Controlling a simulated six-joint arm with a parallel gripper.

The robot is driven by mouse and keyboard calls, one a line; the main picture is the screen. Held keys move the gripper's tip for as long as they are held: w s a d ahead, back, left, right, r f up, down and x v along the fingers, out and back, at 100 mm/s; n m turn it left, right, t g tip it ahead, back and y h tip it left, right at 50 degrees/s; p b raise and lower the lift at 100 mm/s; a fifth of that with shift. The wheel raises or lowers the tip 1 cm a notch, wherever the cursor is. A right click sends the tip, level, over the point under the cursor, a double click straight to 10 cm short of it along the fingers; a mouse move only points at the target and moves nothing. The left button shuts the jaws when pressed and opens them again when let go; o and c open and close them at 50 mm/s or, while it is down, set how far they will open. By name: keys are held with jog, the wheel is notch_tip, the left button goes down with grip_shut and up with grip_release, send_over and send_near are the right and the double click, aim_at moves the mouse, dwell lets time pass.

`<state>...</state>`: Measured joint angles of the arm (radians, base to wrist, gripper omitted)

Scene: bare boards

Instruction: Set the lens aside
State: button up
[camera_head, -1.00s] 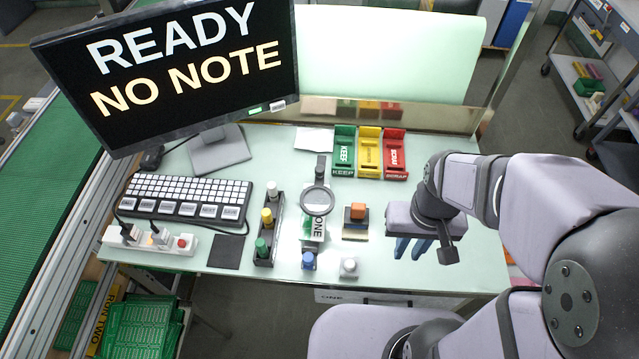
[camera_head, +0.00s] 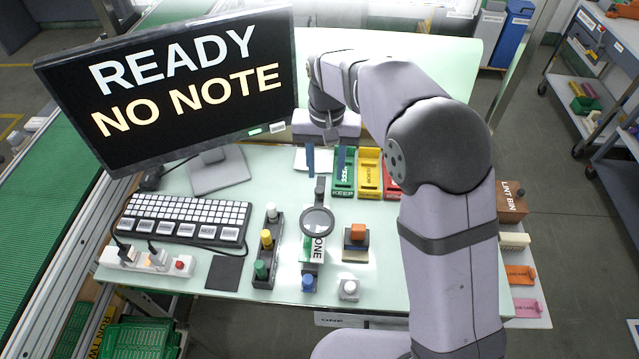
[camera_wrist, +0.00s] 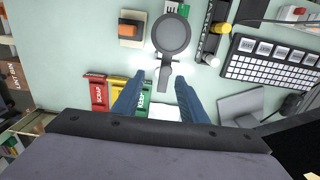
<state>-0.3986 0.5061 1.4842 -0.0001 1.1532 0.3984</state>
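The lens (camera_head: 318,223) is a dark round magnifier with a short dark handle pointing to the back of the table. It lies over a piece with a label ending in "ONE" (camera_head: 313,249), which it partly covers. It also shows in the wrist view (camera_wrist: 171,35). My gripper (camera_head: 325,163) is open and empty, with blue fingers pointing down above the back of the table, behind the handle. In the wrist view the spread fingertips (camera_wrist: 160,78) appear on either side of the handle's end. I cannot tell their exact height above it.
Green (camera_head: 343,187), yellow (camera_head: 368,186) and red (camera_head: 391,181) trays stand right of the gripper. A rack of coloured knobs (camera_head: 265,245) is left of the lens, and an orange block (camera_head: 358,231) on a stand is right. A keyboard (camera_head: 185,218) and monitor (camera_head: 170,75) fill the left.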

aim_at(320, 190)
jog(key=shift+w+a, duration=0.3)
jog(key=shift+a, duration=0.45)
jog(key=shift+f+p, duration=1.15)
jog(key=shift+f, duration=2.45)
grip_shut()
